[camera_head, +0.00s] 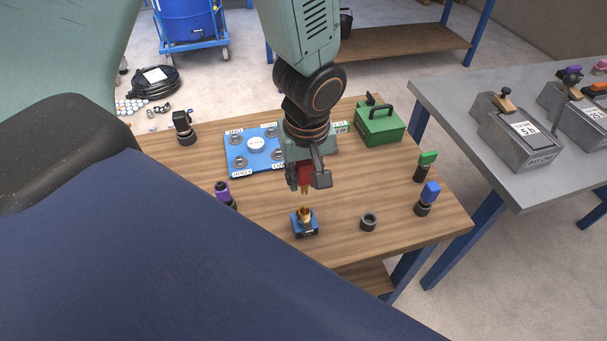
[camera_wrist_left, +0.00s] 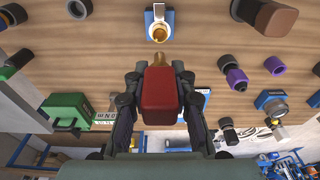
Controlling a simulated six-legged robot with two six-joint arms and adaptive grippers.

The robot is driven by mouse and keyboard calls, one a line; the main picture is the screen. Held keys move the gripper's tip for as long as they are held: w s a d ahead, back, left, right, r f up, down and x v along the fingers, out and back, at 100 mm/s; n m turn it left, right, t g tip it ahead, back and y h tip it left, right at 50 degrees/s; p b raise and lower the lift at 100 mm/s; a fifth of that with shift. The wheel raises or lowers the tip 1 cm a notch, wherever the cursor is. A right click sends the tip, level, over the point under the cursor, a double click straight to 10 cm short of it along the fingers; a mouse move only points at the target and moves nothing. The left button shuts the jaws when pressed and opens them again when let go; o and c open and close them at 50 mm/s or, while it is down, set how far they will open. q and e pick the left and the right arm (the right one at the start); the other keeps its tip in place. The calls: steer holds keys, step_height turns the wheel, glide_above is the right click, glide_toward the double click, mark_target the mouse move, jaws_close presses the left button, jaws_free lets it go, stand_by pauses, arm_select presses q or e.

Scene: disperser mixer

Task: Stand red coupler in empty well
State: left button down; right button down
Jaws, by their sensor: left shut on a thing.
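My left gripper (camera_head: 305,180) is shut on the red coupler (camera_wrist_left: 160,90) and holds it above the table, brass tip (camera_wrist_left: 160,55) pointing away from the fingers. In the head view, the red coupler (camera_head: 304,172) is partly covered by the fingers. An empty dark ring-shaped well (camera_head: 368,222) stands on the table to the right of and nearer than the gripper; it also shows in the wrist view (camera_wrist_left: 76,9). Under the coupler's tip is a blue block (camera_head: 305,230) with a brass fitting (camera_wrist_left: 159,32), apart from the tip in the wrist view. My right gripper is not in view.
Purple (camera_head: 223,190), green (camera_head: 428,158) and blue (camera_head: 431,191) couplers stand in dark holders. A blue plate (camera_head: 235,164) and a green box (camera_head: 379,127) lie behind. A grey bench (camera_head: 450,105) is at right. Bare wood surrounds the empty well.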

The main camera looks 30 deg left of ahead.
arm_select(q)
steer(key=shift+r+p, duration=0.35)
steer(key=shift+r, duration=0.25)
